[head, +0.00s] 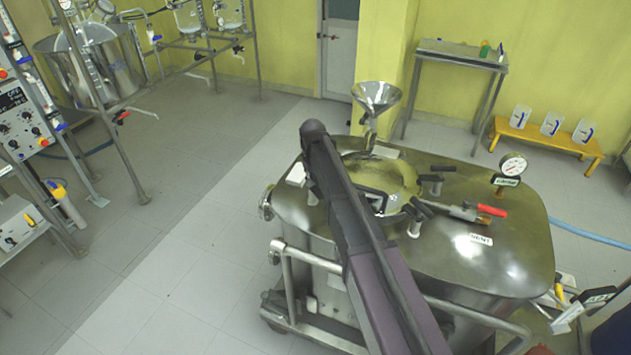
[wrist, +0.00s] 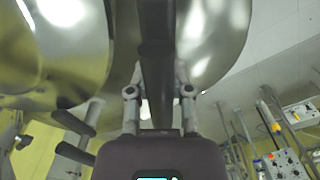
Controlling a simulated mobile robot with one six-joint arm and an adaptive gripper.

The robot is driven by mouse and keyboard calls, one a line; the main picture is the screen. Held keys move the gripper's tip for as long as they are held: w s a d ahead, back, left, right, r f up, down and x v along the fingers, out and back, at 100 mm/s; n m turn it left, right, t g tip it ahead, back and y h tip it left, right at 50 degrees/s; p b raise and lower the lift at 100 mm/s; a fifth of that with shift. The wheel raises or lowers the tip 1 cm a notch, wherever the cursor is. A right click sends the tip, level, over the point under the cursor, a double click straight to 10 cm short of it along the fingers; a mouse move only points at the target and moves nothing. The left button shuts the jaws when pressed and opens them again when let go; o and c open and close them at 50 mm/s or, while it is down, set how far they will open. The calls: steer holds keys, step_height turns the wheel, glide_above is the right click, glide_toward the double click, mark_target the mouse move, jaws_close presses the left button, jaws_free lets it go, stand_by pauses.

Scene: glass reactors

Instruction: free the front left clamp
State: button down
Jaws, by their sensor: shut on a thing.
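In the wrist view my gripper (wrist: 159,91) has a finger on each side of a dark upright bar (wrist: 157,45), and it is shut on it. The bar appears to be the handle of the front left clamp. The bar runs up across the shiny curved steel. In the head view my arm crosses the vessel's round lid (head: 394,176) and hides the gripper and most of the clamp it holds. Two other clamps with black handles show to the right of the arm, one nearer (head: 414,225) and one farther (head: 436,184).
A steel funnel (head: 376,97) stands behind the lid. A red-handled valve (head: 482,210) and a gauge (head: 513,166) are on the right of the vessel top (head: 515,238). A rail (head: 310,258) runs along its front.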

steer(key=m, duration=0.5)
steer(key=shift+w+a+m, duration=0.15)
steer(key=shift+a+m, duration=0.1)
steer(key=shift+m, duration=0.05)
steer(key=shift+d+m, duration=0.1)
steer(key=shift+m, duration=1.5)
steer(key=c, duration=0.6)
jaws_free()
steer(key=shift+s, duration=0.2)
steer(key=shift+w+r, duration=0.15)
